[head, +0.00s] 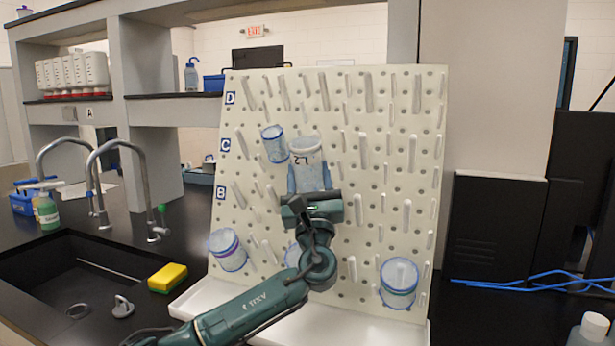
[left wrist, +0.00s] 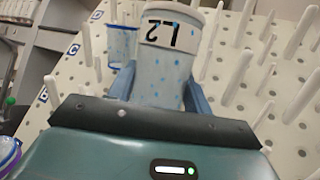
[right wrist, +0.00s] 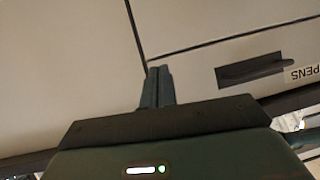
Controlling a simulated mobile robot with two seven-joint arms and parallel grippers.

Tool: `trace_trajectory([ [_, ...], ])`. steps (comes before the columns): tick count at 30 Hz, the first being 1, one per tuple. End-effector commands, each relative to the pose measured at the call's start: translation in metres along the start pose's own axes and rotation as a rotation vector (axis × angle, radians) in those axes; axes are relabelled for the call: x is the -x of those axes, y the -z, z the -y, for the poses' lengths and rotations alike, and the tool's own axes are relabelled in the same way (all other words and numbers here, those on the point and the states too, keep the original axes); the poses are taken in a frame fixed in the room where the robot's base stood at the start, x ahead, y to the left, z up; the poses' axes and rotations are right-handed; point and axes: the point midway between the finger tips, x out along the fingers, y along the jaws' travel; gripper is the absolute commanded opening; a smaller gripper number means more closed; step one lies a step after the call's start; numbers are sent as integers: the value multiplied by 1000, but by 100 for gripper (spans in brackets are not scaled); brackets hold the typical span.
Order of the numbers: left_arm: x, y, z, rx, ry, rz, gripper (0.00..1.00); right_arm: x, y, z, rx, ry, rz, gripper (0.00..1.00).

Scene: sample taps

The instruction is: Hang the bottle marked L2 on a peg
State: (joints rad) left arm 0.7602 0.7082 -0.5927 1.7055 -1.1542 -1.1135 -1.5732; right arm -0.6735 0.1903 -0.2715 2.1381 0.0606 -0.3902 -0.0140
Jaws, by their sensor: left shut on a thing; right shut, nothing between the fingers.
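The bottle marked L2 (head: 308,158) is pale and dotted with blue, and its mark reads upside down. It is in front of the upper middle of the white pegboard (head: 345,240). My left gripper (head: 310,180) is shut on it, with one blue finger on each side. The left wrist view shows the bottle (left wrist: 165,65) between the fingers (left wrist: 160,88). I cannot tell whether a peg is inside the bottle. Bare pegs (head: 363,150) stand out around it. My right gripper (right wrist: 158,86) is shut and empty in the right wrist view, facing pale cabinet fronts.
Other blue-rimmed vessels hang on the board: one (head: 273,144) close left of the bottle, one (head: 228,250) low left, one (head: 398,280) low right. Another is partly hidden behind my left arm. A sink (head: 70,285) and yellow sponge (head: 168,278) lie left; blue cables (head: 530,284) lie right.

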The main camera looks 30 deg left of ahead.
Motion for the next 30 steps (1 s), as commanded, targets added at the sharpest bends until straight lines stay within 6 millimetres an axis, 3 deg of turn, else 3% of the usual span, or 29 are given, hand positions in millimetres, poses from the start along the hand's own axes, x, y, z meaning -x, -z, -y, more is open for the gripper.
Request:
trace_trajectory([
  [4,7,15,-1,-3,-1,-5,28,-5,-10,-1,-20,3,-2,0],
  [5,8,17,-1,-3,-1,-5,25,-6,-11,-1,-24,3,-4,0],
  [12,13,29,-1,-5,-1,-8,25,-10,-8,-3,-57,-3,-28,0],
  [30,14,33,-1,-8,-3,-10,25,-10,-10,-2,-66,2,-27,0],
])
